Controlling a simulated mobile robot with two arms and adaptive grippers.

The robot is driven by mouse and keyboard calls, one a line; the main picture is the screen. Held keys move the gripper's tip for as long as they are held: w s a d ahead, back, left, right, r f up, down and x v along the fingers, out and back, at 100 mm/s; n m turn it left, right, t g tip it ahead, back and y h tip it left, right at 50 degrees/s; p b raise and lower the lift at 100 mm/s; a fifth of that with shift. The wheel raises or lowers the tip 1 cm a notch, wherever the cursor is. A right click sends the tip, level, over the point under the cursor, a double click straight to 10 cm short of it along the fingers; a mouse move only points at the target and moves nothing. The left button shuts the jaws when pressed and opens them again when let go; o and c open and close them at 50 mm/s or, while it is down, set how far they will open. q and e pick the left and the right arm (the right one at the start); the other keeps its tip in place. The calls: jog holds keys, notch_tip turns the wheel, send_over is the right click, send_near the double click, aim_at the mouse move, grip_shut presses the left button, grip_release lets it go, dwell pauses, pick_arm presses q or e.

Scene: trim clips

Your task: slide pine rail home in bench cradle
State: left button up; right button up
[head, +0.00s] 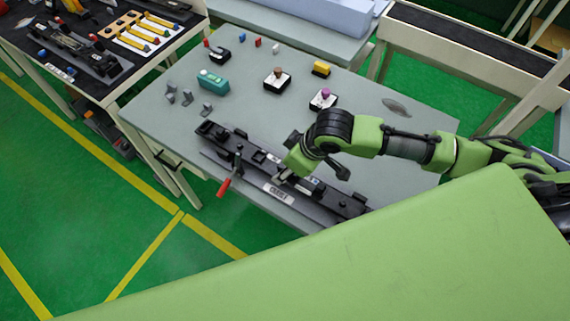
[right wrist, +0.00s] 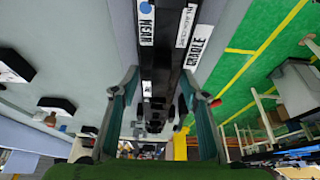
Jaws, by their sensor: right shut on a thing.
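The bench cradle (head: 245,172) is a long dark fixture near the front edge of the grey bench, with a white label on its front. In the right wrist view its CRADLE label (right wrist: 198,47) shows upside down or turned. A long dark rail (right wrist: 163,65) runs along the cradle; no pale wood shows on it. My right gripper (head: 289,177) is low over the middle of the cradle. In the right wrist view its fingers (right wrist: 159,112) stand on both sides of the rail, shut on it. The exact contact and the seating of the rail are hidden. My left gripper is out of view.
A red-handled clamp (head: 224,186) sticks out at the cradle's front. A teal box (head: 212,79), small grey brackets (head: 186,97), a yellow block (head: 321,68) and a purple-knobbed block (head: 323,99) stand behind. A dark-topped table (head: 60,27) with tools is at left.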

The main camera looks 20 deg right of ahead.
jog(key=shift+s+d+f, duration=0.1)
dwell(0.3)
jog(key=o, duration=1.2)
jog(key=shift+o, duration=1.2)
jog(key=shift+s+d, duration=0.15)
jog(key=shift+r, duration=0.5)
jog(key=v, duration=1.1)
jog(key=shift+s, duration=0.15)
jog(key=shift+d, duration=0.1)
